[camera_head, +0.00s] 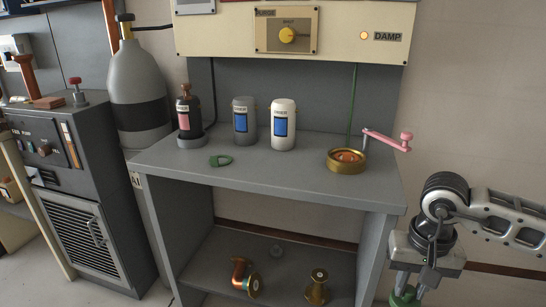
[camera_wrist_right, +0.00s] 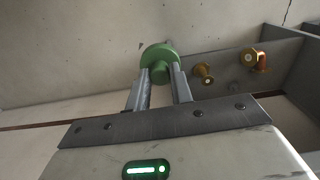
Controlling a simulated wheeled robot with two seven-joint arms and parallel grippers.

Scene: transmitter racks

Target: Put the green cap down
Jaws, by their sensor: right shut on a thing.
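The green cap (camera_wrist_right: 159,52) is round with a small knob and sits between the two fingertips of my right gripper (camera_wrist_right: 160,76) in the wrist view. In the head view my right gripper (camera_head: 405,284) is at the lower right, beside the bench, fingers pointing down. The cap (camera_head: 404,298) shows there below the fingers, partly cut off by the frame's bottom edge. The gripper is shut on the cap, which is held in the air to the right of the bench. My left gripper is not in view.
The bench top's front middle is clear.

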